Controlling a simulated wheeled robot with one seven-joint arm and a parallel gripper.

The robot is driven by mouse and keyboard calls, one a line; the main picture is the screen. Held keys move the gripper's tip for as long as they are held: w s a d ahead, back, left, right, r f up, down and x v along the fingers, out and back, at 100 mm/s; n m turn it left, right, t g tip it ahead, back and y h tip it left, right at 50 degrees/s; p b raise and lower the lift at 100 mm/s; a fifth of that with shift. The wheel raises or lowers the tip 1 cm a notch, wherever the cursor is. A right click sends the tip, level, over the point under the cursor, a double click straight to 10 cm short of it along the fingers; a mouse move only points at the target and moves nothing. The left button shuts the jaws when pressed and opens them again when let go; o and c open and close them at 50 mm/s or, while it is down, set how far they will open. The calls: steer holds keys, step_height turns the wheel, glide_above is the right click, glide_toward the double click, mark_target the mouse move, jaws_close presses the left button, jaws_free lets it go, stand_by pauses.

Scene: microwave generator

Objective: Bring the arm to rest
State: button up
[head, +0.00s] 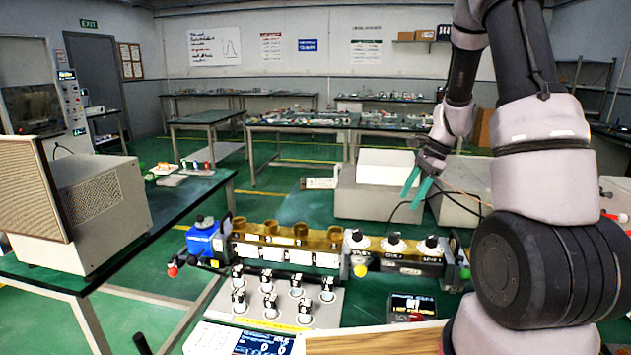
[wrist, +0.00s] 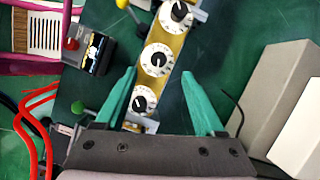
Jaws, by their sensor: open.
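My gripper (head: 417,185) has green fingers and hangs in the air above the right side of the bench in the head view. In the wrist view my gripper (wrist: 162,85) shows its two green fingers apart, with nothing held between them. The white dials (wrist: 157,59) on the brass apparatus lie beyond and below the fingers in that view.
The brass waveguide bench (head: 290,240) stands below, left of my gripper. Round parts (head: 268,290) stand on a plate before it. Light grey boxes (head: 385,185) stand behind my gripper. A beige cabinet (head: 90,205) stands at left. Red cables (wrist: 40,110) show in the wrist view.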

steer(key=s+a+r+n+t, duration=0.1)
steer(key=s+a+r+n, duration=0.1)
steer(key=r, duration=0.3)
steer(key=s+a+r+n, duration=0.1)
steer(key=s+r, duration=0.1)
steer(key=r, duration=0.3)
steer(key=s+a+r+n+t+h, duration=0.1)
steer(key=s+a+r+n+t, duration=0.1)
steer(key=s+r+n, duration=0.3)
steer(key=s+a+r+n+t+h, duration=0.1)
steer(key=s+r+n, duration=0.4)
steer(key=s+r, duration=0.5)
steer(key=s+a+t, duration=0.1)
steer(key=s+t, duration=0.1)
steer(key=s, duration=0.1)
steer(key=shift+s+a+r+t, duration=0.25)
steer(key=shift+a+r+t, duration=0.1)
steer(key=shift+r+t, duration=0.05)
